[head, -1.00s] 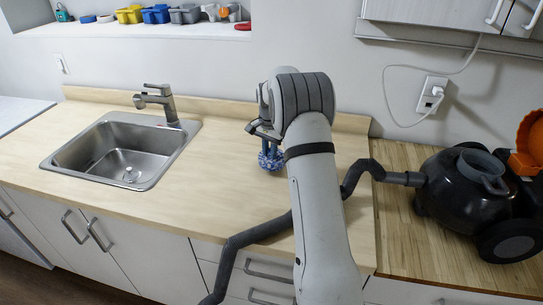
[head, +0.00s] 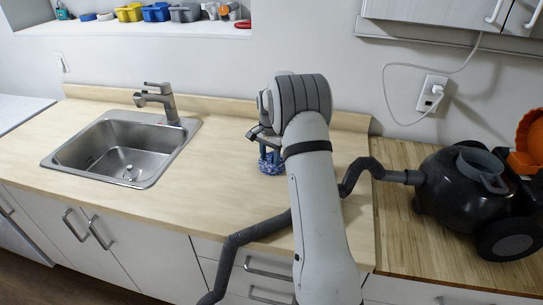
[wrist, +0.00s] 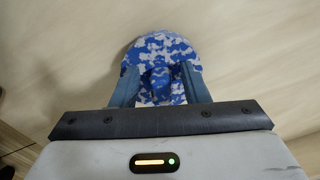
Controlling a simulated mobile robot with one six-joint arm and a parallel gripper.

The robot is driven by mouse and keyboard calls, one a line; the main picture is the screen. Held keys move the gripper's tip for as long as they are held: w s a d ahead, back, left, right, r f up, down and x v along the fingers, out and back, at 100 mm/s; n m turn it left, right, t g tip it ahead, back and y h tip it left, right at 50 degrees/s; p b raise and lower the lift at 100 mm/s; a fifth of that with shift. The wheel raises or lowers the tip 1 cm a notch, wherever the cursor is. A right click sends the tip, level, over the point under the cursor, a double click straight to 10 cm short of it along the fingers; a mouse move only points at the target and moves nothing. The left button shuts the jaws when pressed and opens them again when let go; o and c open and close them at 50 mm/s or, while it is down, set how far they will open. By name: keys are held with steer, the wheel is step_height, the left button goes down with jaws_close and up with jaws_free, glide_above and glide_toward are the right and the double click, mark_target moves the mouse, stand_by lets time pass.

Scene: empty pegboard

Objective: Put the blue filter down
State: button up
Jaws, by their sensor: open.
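The blue filter (head: 271,166), a rounded thing with a blue and white mottled pattern, is on the wooden counter right of the sink in the head view. In the wrist view the blue filter (wrist: 158,45) lies between and beyond my two blue-grey fingers. My gripper (head: 266,148) is just above the filter and points down, with its fingers around the filter's upper part. In the wrist view my gripper (wrist: 160,88) is open, its fingers spread to either side. I cannot tell whether a finger still touches the filter. My arm hides part of the counter right of it.
A steel sink (head: 125,150) with a faucet (head: 158,101) is at the left. A black vacuum cleaner (head: 465,190) stands at the right, and its dark hose (head: 265,230) runs across the counter's front. The counter between sink and filter is clear.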

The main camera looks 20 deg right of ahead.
mark_target(270, 155)
step_height(270, 155, up, 12)
steer(key=f+b, duration=0.1)
steer(key=s+a+r+n, duration=0.3)
steer(key=s+a+r, duration=0.2)
steer(key=s+r, duration=0.25)
steer(key=s+a+f+n+t, duration=0.1)
steer(key=s+a+n, duration=0.1)
steer(key=s, duration=0.8)
steer(key=s+a+f+n+t, duration=0.1)
steer(key=s+a+n, duration=0.2)
steer(key=s, duration=0.7)
steer(key=s+a+n+t, duration=0.1)
steer(key=s+a+n, duration=0.1)
steer(key=s, duration=0.9)
steer(key=shift+a+f+n, duration=0.4)
steer(key=shift+n, duration=0.2)
steer(key=shift+s, duration=0.1)
